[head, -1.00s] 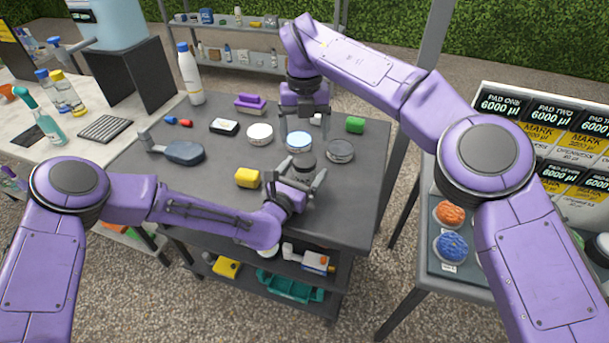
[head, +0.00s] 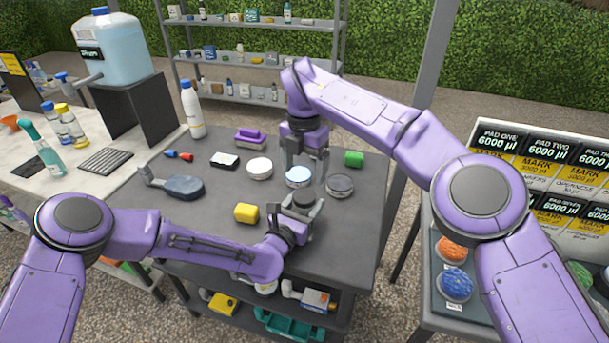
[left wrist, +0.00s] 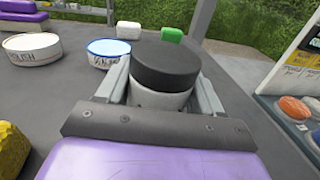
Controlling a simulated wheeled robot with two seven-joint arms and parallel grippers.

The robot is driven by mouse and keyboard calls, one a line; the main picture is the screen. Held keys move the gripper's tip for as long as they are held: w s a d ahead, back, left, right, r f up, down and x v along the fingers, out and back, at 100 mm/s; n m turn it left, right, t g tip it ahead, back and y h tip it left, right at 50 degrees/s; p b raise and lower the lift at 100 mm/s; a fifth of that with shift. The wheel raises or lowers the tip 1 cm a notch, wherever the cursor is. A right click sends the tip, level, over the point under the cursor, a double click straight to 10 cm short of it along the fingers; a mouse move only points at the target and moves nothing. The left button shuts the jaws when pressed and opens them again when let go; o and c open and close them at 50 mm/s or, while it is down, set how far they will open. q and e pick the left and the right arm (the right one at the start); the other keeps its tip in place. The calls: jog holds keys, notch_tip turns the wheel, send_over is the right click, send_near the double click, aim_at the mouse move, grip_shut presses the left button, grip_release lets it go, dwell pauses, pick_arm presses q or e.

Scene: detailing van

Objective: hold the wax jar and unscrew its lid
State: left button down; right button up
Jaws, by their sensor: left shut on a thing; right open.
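The wax jar (left wrist: 160,98), a pale round jar with a wide black lid (left wrist: 166,66), stands upright on the grey table. In the head view its black lid (head: 303,198) shows near the table's front right. My left gripper (head: 300,213) is shut on the jar's body below the lid, one finger on each side, as the left wrist view shows. My right gripper (head: 306,165) is open and empty, pointing down behind the jar, near a blue-topped tin. It is not touching the lid. The jar's lower part is hidden by the left gripper.
Close to the jar are the blue-topped tin (head: 298,177), a white tin (head: 259,168), a dark round tin (head: 340,185) and a yellow block (head: 246,213). A green block (head: 354,158) lies behind. The table's front left is clear.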

aim_at(304, 195)
pick_arm(q)
jog(key=shift+s+f, duration=0.1)
jog(key=shift+f, duration=0.15)
pick_arm(e)
jog(key=m, duration=1.1)
jog(key=shift+w+m, duration=0.1)
jog(key=shift+m, duration=0.2)
pick_arm(q)
jog(key=shift+f, duration=0.1)
pick_arm(e)
jog(key=m, duration=0.3)
jog(key=shift+d+f, duration=0.1)
pick_arm(q)
jog(key=shift+s, duration=0.1)
pick_arm(e)
jog(key=shift+m, duration=0.3)
notch_tip(304, 195, down, 8)
jog(key=shift+r, duration=0.1)
jog(key=c, duration=1.1)
